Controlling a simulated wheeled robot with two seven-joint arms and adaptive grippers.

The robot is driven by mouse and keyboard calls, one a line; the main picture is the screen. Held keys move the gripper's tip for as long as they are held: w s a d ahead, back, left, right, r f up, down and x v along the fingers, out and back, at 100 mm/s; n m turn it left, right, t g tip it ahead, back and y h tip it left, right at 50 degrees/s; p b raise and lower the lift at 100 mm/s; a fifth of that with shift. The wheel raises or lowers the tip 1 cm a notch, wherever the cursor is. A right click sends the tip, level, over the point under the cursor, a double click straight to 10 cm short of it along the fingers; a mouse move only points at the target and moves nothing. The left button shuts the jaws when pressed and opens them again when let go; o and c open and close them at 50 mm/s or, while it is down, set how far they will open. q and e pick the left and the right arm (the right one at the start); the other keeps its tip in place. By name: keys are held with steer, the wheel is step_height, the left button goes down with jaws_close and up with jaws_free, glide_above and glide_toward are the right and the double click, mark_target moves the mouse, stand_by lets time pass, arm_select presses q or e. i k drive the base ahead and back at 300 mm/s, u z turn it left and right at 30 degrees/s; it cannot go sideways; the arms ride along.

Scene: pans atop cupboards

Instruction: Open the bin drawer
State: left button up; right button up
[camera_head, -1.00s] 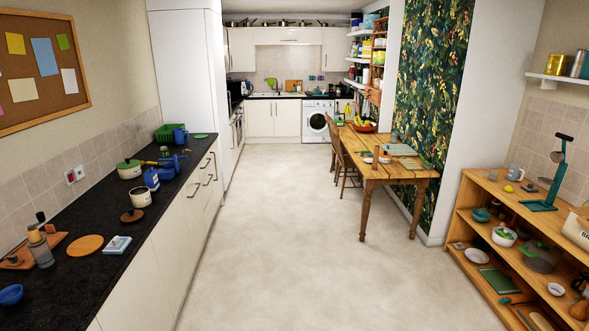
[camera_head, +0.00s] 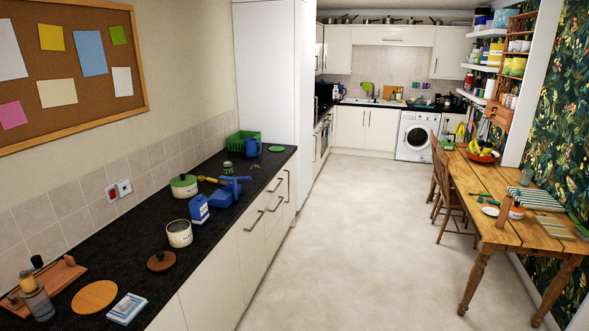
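No drawer in view is marked as the bin drawer, so I cannot tell which one it is. White cabinet fronts (camera_head: 222,272) run under the black counter (camera_head: 205,235) on the left and appear closed. Dark bar handles show near their far end: a lower handle (camera_head: 255,221), a middle handle (camera_head: 275,204) and an upper handle (camera_head: 275,184). White sink cupboards (camera_head: 366,129) at the back of the room are closed too. Neither of my grippers is in view.
A wooden table (camera_head: 523,232) with chairs (camera_head: 450,195) stands on the right. A washing machine (camera_head: 416,136) is at the back. Pots, a blue scale (camera_head: 229,190) and a green crate (camera_head: 244,142) sit on the counter. The pale floor (camera_head: 345,250) between is clear.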

mark_target(249, 228)
steer(key=u, duration=0.55)
steer(key=i, duration=2.1)
steer(key=u, duration=0.5)
